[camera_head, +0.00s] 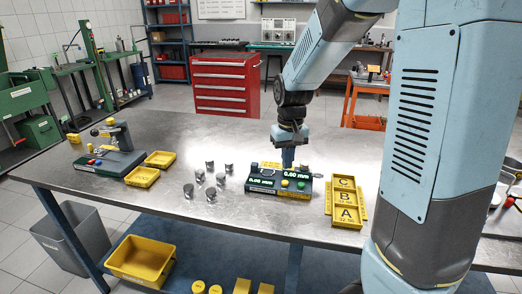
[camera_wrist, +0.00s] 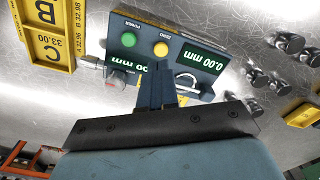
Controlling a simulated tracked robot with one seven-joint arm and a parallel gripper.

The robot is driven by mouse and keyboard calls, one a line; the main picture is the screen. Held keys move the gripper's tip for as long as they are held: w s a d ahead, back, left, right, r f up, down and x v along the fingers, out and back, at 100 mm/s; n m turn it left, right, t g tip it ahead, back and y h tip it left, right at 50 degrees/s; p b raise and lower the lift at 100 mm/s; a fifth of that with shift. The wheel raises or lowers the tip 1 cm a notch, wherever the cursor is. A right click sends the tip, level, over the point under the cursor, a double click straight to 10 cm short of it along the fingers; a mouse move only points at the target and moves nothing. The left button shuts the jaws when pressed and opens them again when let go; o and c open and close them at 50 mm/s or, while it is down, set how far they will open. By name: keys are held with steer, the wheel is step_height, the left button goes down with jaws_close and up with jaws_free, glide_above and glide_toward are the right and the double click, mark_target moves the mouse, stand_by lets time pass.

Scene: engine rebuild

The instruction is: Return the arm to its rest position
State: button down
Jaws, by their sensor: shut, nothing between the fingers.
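My gripper (camera_head: 288,162) points down just over the back of the dark green measuring device (camera_head: 258,182) on the steel table. In the wrist view my gripper (camera_wrist: 156,86) has its fingers together with nothing between them, in front of the measuring device (camera_wrist: 128,52). The device has a green and a yellow button and two displays reading 0.00 mm. From these views I cannot tell whether the fingertips touch the device. My blue-grey arm reaches down from above.
Several metal cylinders (camera_head: 210,193) stand left of the device. A yellow tray marked C, B, A (camera_head: 345,222) lies to its right. Further left are two small yellow trays (camera_head: 142,177) and a bench fixture (camera_head: 110,160). The table's (camera_head: 265,226) front strip is bare.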

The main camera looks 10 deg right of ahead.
steer(key=s+d+r+t, duration=0.2)
steer(key=s+r, duration=0.5)
steer(key=s, duration=0.3)
steer(key=s+d+r+m+t, duration=0.1)
steer(key=s+d+r+t, duration=0.2)
steer(key=s+r, duration=0.5)
steer(key=shift+s+r, duration=0.3)
steer(key=shift+s, duration=0.65)
steer(key=c, duration=1.9)
jaws_free()
